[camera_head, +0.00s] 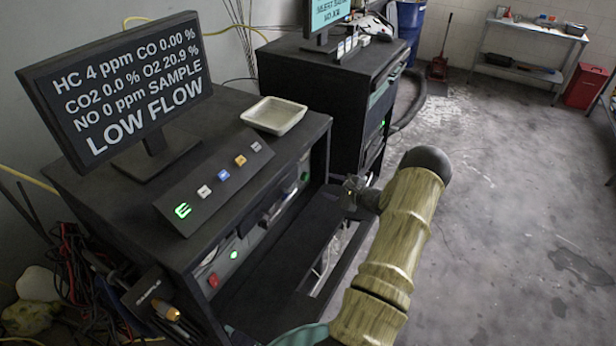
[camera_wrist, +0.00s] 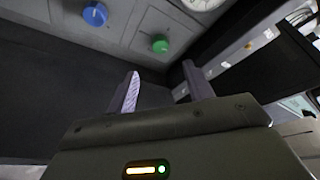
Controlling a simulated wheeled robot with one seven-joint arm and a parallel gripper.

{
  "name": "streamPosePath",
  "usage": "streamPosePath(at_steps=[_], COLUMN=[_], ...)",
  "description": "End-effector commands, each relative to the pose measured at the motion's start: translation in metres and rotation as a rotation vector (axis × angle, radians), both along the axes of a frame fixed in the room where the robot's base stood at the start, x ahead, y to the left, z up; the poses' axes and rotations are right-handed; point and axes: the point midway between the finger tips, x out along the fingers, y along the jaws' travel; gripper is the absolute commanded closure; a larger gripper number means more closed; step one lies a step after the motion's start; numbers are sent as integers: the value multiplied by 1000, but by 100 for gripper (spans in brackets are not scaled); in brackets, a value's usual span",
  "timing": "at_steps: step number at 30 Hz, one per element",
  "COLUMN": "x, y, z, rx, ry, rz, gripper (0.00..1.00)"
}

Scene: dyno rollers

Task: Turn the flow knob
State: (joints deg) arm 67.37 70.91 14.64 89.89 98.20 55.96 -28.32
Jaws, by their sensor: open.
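My gripper (camera_wrist: 161,88) is open and empty, its two fingers apart in the wrist view. A green knob (camera_wrist: 160,43) sits on a grey panel beyond and between the fingertips, not touched by them. A blue knob (camera_wrist: 95,13) sits on the same panel to the upper left. I cannot read which is the flow knob. In the head view my gripper (camera_head: 352,192) is at the front right of the black cabinet (camera_head: 205,300). The knobs cannot be clearly made out there. A monitor (camera_head: 125,92) on the cabinet reads "LOW FLOW".
A sloped button panel (camera_head: 213,186) and a beige tray (camera_head: 273,115) stand on the cabinet top. A second black cabinet (camera_head: 325,85) stands behind. A black shelf (camera_wrist: 50,95) lies under the panel. The concrete floor (camera_head: 500,230) at the right is clear.

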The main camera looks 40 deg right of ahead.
Motion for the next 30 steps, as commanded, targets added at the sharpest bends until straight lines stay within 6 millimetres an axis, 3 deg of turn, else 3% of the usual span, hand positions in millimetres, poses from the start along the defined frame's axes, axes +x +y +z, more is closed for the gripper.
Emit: streamPosePath(at_steps=[9,18,30], x=[57,98,107], y=[13,20,21], z=[-14,-27,-31], rx=[-1,-1,0], ry=[0,0,0], rz=[8,9,6], gripper=[48,48,48])
